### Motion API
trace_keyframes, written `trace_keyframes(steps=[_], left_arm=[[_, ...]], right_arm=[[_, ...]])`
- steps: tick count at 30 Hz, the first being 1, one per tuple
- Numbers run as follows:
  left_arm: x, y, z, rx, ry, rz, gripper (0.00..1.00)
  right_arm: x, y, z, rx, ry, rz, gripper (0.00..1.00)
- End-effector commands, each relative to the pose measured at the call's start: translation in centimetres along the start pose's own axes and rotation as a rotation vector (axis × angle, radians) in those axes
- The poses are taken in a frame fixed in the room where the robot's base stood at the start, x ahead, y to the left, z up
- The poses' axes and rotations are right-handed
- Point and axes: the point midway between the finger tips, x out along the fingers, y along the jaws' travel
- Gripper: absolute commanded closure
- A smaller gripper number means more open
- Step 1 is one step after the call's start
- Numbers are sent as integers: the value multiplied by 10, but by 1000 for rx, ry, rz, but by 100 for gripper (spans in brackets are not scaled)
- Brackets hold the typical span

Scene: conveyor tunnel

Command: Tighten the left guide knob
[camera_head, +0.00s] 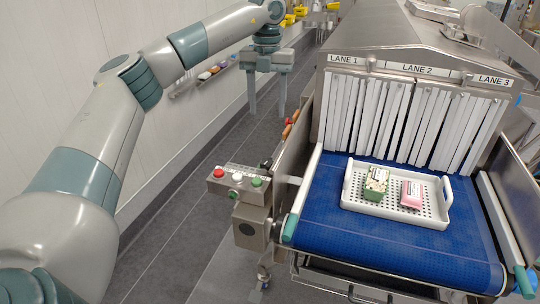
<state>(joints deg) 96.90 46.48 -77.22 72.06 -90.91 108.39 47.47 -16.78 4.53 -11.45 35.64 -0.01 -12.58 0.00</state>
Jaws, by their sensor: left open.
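My left gripper (268,100) is at the upper middle of the head view, left of the tunnel. Its two fingers point down, spread apart, with nothing between them. Orange and red knob-like parts (291,124) sit on the outer left side of the conveyor, below and to the right of the gripper and apart from it. I cannot tell for sure which of them is the left guide knob. The white left guide rail (307,180) runs along the belt's left edge and ends in a teal tip (290,228). My right gripper is not in view.
A white tray (352,202) with a green patterned box (376,184) and a pink pack (412,194) lies on the blue belt (400,245) before the tunnel's strip curtain (400,120). A button box (239,180) stands left of the belt. The floor beyond is clear.

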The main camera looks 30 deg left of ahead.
Motion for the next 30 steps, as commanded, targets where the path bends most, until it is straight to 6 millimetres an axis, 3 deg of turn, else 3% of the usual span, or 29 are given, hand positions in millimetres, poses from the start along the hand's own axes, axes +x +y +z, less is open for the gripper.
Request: trace_keyframes(steps=[7,14,20,30], left_arm=[[1,0,0,0,0,0,49],[13,1,0,0,1,2,49],[39,1,0,0,3,3,49],[99,1,-1,-1,4,3,49]], right_arm=[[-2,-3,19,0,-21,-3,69],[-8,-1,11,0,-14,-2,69],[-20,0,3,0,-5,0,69],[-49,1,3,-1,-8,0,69]])
